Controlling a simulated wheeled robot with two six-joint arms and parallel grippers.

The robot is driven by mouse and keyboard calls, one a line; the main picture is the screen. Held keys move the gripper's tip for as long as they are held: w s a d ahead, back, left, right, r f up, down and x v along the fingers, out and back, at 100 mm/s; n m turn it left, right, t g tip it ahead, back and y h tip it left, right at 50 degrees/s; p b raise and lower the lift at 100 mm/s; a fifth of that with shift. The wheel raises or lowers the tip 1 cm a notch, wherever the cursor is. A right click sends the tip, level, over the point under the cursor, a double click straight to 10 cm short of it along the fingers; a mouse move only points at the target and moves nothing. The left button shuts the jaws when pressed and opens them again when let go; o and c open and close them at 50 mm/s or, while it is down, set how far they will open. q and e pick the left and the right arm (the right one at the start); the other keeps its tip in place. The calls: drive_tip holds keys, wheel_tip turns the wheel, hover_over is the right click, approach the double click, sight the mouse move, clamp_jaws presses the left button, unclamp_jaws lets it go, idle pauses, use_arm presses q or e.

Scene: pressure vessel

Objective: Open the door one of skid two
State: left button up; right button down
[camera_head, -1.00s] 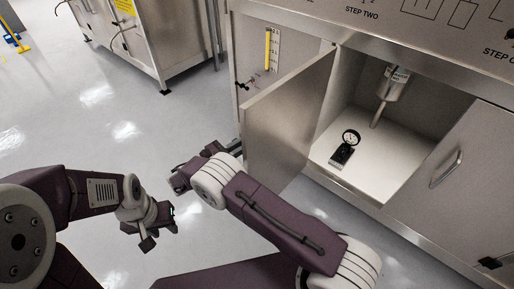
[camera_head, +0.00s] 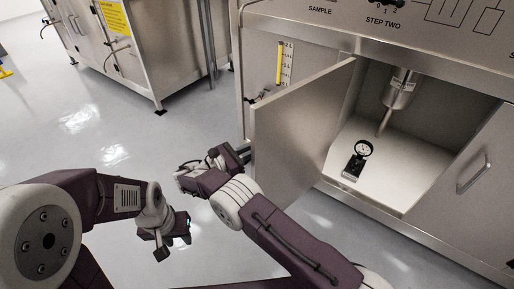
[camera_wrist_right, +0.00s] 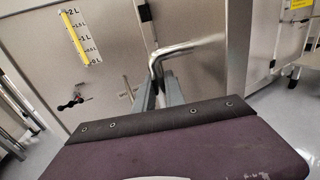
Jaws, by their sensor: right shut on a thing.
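Door one (camera_head: 300,130) of the skid labelled STEP TWO (camera_head: 383,22) is swung open to the left. Its open compartment (camera_head: 395,160) shows at the right. My right gripper (camera_head: 240,154) is at the outer face of this door. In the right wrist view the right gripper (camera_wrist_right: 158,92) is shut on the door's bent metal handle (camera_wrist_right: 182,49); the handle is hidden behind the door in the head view. My left gripper (camera_head: 172,236) hangs apart from the door, over the floor to the left. Its fingers are too unclear to tell whether they are open.
A small round gauge on a dark base (camera_head: 359,158) and a metal vessel (camera_head: 399,90) are inside the compartment. A closed door with a handle (camera_head: 474,176) is at the right. Another steel cabinet (camera_head: 150,50) stands at upper left. The floor between is clear.

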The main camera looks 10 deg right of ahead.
drive_tip(key=c, duration=1.4)
unclamp_jaws()
drive_tip(key=shift+d, duration=0.1)
drive_tip(key=b+v, duration=0.6)
drive_tip(key=v, duration=0.3)
drive_tip(key=shift+b, duration=0.3)
drive_tip(key=shift+s, duration=0.1)
